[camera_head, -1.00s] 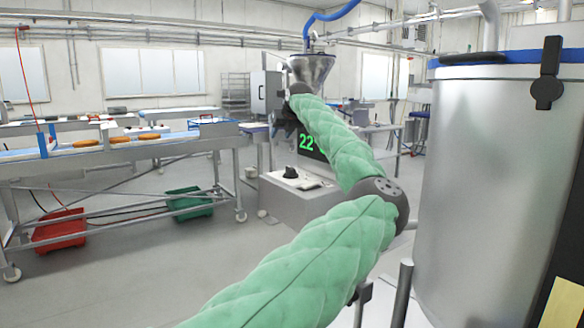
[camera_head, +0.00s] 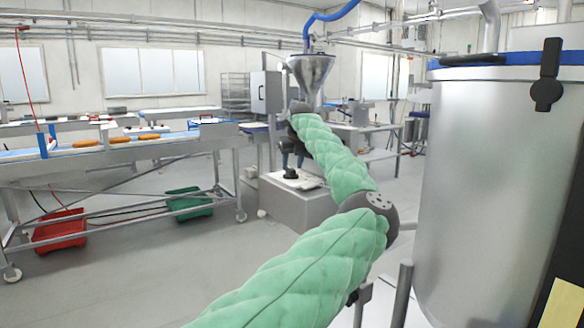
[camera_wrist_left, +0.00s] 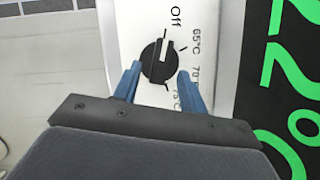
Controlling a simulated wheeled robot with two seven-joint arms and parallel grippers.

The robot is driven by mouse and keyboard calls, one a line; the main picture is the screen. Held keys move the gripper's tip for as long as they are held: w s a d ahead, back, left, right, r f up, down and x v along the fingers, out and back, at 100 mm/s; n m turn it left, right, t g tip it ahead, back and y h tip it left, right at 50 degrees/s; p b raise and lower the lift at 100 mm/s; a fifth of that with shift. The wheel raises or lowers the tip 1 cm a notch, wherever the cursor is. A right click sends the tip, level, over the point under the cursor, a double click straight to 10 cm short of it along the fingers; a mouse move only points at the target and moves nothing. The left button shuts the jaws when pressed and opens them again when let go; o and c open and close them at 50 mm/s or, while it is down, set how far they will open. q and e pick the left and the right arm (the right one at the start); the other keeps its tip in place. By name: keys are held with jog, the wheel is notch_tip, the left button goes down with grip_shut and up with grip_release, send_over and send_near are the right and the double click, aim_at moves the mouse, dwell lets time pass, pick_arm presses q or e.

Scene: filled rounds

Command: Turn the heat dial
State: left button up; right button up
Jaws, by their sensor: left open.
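The heat dial (camera_head: 290,174) is a black knob on a white panel on top of a grey machine. In the left wrist view the dial (camera_wrist_left: 158,62) shows a pale line along it, pointing roughly at "Off". The temperature marks 65, 70 and 75 °C run down its right side. My left gripper (camera_head: 293,160) points down just above the dial. It is open, with one blue finger on each side of the knob in the wrist view (camera_wrist_left: 159,72). Whether the fingers touch the knob I cannot tell. My right gripper is not in view.
A display with green digits (camera_wrist_left: 290,70) stands beside the dial panel. A steel funnel (camera_head: 311,75) rises behind my arm. A large steel tank (camera_head: 475,180) fills the right. A conveyor (camera_head: 110,160) and red (camera_head: 60,232) and green (camera_head: 188,204) crates are at the left.

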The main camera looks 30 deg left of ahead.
pick_arm(q)
jog(key=shift+x, duration=1)
jog(key=shift+r, duration=0.1)
grip_shut()
